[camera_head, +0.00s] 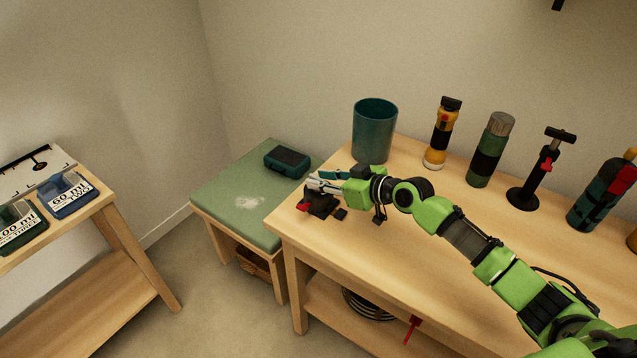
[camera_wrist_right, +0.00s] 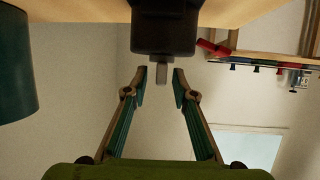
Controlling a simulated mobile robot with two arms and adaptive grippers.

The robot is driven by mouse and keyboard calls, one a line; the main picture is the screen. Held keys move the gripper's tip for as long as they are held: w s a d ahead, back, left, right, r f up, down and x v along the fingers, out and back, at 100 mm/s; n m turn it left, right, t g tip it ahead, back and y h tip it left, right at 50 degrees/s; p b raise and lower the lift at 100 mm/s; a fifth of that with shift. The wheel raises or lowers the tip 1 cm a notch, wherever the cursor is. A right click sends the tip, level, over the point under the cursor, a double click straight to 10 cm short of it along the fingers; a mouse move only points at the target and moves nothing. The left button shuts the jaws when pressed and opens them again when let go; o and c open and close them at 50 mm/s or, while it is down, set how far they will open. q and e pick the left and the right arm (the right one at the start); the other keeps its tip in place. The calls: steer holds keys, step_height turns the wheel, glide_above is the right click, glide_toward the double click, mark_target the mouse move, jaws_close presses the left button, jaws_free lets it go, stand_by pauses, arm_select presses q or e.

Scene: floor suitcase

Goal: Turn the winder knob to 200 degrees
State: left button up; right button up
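A black winder (camera_head: 320,203) with a red part stands at the left front corner of the wooden bench. My right gripper (camera_head: 322,182) is at it, reaching in from the right. In the right wrist view the dark body of the winder (camera_wrist_right: 165,28) fills the top centre, and a short grey stub (camera_wrist_right: 161,73), which looks like its knob or shaft, sticks out of it. The fingertips of my right gripper (camera_wrist_right: 159,80) stand on both sides of the stub, with a gap on each side. The knob's angle cannot be read. My left gripper is not in view.
A teal cup (camera_head: 374,132), a yellow flashlight (camera_head: 440,135), a green bottle (camera_head: 489,152) and a black pump-like tool (camera_head: 540,172) stand along the back of the bench (camera_head: 420,262). A green padded stool (camera_head: 235,192) bears a dark case (camera_head: 287,161).

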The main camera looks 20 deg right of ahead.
steer(key=shift+w+a+f, duration=0.25)
steer(key=shift+w+a, duration=0.05)
steer(key=shift+w, duration=0.15)
jaws_close()
steer(key=shift+r+p, duration=0.2)
steer(key=shift+p, duration=0.15)
steer(key=m+h+p, duration=0.1)
steer(key=p, duration=0.4)
steer(key=m+t+h+p, duration=0.1)
steer(key=p, duration=0.4)
steer(key=shift+r+m+h, duration=0.3)
steer(key=shift+m+h, duration=0.1)
steer(key=shift+f+t+p, duration=0.3)
steer(key=shift+p, duration=0.15)
